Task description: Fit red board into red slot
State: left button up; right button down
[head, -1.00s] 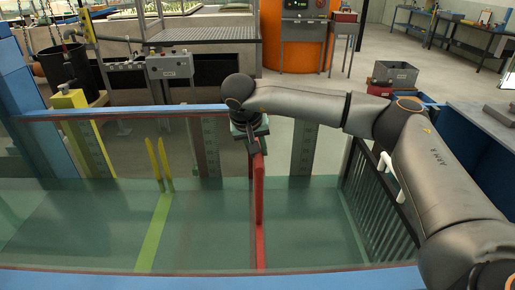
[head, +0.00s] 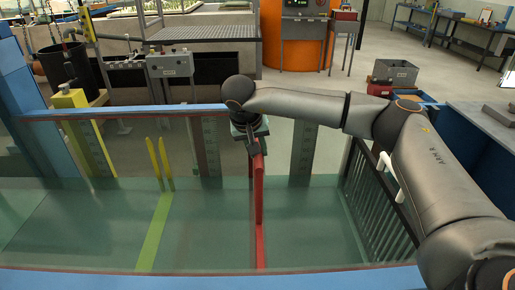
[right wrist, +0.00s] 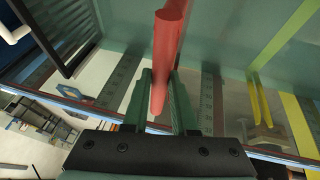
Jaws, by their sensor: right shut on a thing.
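My right gripper (head: 254,146) is above the flume near its far glass wall, fingers pointing down. It is shut on the top of the red board (head: 259,185), which shows nearly edge-on as a narrow upright strip. In the right wrist view the red board (right wrist: 168,45) comes out from between the two green fingers and runs away from them. Below the board in the head view, a red strip continues toward the near wall. I cannot tell where the board ends and the red slot begins, nor whether the board sits in it. My left gripper is out of view.
Yellow uprights (head: 159,160) and a yellow-green floor band (head: 153,232) stand left of the board. A dark barred rack (head: 378,205) is at the flume's right. The blue near rim (head: 200,281) crosses the front. Greenish water lies between.

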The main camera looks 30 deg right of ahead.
dwell(0.5)
notch_tip(320, 180, down, 6)
jog(key=b, duration=0.3)
jog(key=shift+f, duration=0.2)
dwell(1.0)
jog(key=shift+r, duration=0.1)
dwell(1.0)
jog(key=shift+f, duration=0.2)
jog(key=shift+f+b, duration=1.65)
jog(key=shift+f, duration=1.55)
